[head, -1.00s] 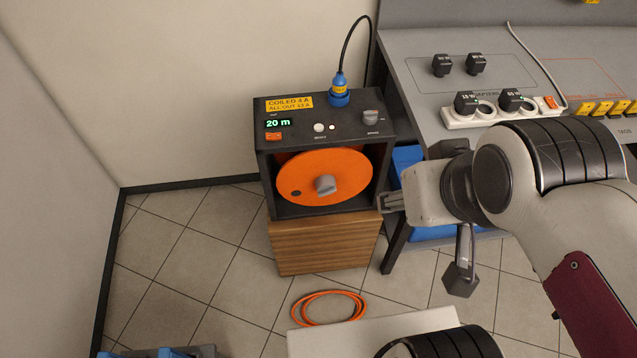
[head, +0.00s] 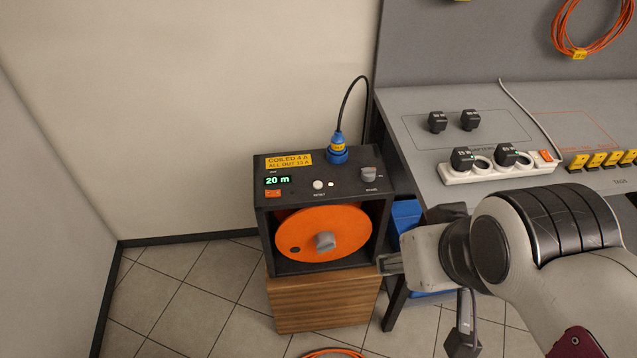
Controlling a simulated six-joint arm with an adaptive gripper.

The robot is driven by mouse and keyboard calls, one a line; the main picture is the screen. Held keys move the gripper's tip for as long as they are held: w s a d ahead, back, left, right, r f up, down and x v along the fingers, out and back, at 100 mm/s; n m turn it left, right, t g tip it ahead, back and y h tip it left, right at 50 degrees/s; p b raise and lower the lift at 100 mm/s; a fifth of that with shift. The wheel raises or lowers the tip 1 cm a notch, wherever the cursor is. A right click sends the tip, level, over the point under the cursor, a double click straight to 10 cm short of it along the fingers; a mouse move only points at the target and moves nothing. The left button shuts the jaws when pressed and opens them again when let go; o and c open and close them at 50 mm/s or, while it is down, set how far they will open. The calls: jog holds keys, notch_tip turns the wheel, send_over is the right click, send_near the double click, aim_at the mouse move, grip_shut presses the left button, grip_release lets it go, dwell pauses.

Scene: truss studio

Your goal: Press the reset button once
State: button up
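The reset button (head: 318,185) is a small round white button on the top panel of the black cable reel box (head: 264,222). A small lit white lamp (head: 331,184) sits just right of it. A green display (head: 278,180) on the panel reads 20 m.
A grey brake knob (head: 368,174) and a blue plug (head: 338,149) rise from the panel. The orange drum (head: 347,222) has a grey crank knob (head: 325,241). The box stands on a wooden cabinet (head: 318,304). A workbench (head: 440,100) with a power strip (head: 497,168) is at right.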

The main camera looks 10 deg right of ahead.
grip_shut()
dwell(1.2)
